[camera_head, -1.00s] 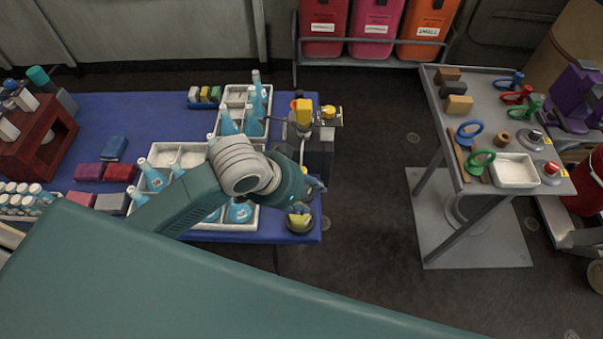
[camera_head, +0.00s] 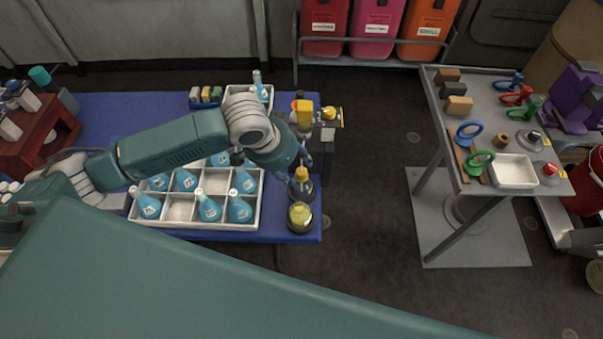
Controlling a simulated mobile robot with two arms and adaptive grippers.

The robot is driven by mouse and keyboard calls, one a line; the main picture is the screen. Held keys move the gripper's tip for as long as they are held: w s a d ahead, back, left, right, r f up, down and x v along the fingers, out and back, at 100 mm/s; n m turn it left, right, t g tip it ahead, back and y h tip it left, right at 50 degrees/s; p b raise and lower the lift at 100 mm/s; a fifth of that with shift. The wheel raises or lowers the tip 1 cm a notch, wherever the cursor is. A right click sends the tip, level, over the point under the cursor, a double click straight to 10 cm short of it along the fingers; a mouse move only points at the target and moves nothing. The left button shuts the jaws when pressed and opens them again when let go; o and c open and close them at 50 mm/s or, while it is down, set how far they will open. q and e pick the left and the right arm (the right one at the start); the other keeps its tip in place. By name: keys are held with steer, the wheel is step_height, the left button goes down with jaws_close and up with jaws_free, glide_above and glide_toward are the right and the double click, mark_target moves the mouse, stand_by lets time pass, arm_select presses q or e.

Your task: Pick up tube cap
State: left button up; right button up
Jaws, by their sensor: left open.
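My left arm reaches in from the left over the blue table, and my left gripper (camera_head: 301,167) is open at its right edge. I cannot single out the tube cap for certain. A red-brown rack (camera_head: 52,132) at the far left holds tubes with dark tops and one with a teal top (camera_head: 39,75). My right gripper is not in view.
A white divided tray (camera_head: 215,182) with blue flasks lies under my arm. A device with yellow parts (camera_head: 304,107) is behind the gripper. A grey cart (camera_head: 490,110) stands right, across clear floor.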

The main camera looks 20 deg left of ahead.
mark_target(301, 172)
arm_select(q)
steer(key=x, duration=0.4)
steer(key=shift+w+d+f+p, duration=0.15)
steer(key=shift+w+d+p, duration=0.1)
steer(key=shift+p, duration=0.15)
steer(key=shift+s, duration=0.1)
steer(key=shift+c, duration=0.6)
steer(key=c, duration=0.7)
